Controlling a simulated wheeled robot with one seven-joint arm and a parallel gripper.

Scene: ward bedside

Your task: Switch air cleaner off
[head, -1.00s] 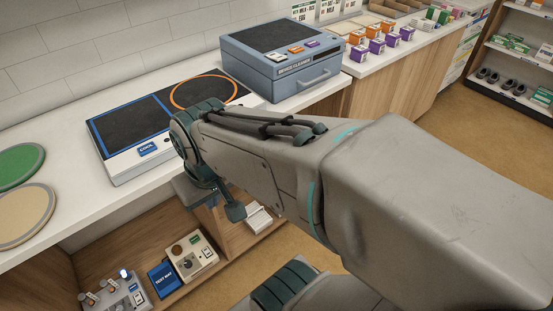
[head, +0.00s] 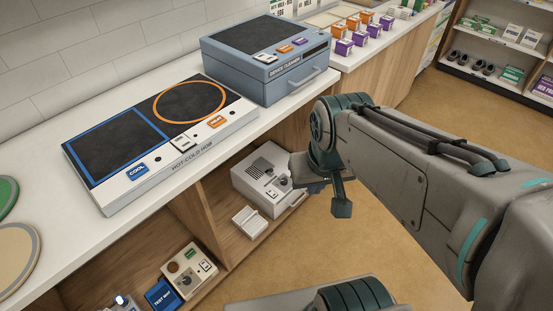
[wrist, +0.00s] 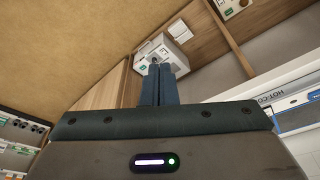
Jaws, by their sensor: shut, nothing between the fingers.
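A white box (head: 262,176) with a vent grille, a dark round knob (head: 285,184) and a small switch panel on its front stands on the shelf under the counter; it looks like the air cleaner, but I cannot read a name on it. Its right side is partly hidden by the end of my arm. In the wrist view the box (wrist: 162,52) shows just beyond my fingertips, with its knob close to them. My gripper (wrist: 160,70) is shut and empty, pointing toward the box. I cannot tell whether it touches it.
A blue-grey case (head: 265,65) labelled as a cleaner and a hot-cold hob (head: 160,135) stand on the counter above. A small white rocker-like block (head: 249,221) lies left of the box. A wooden divider (head: 198,225) borders that bay. The floor at right is clear.

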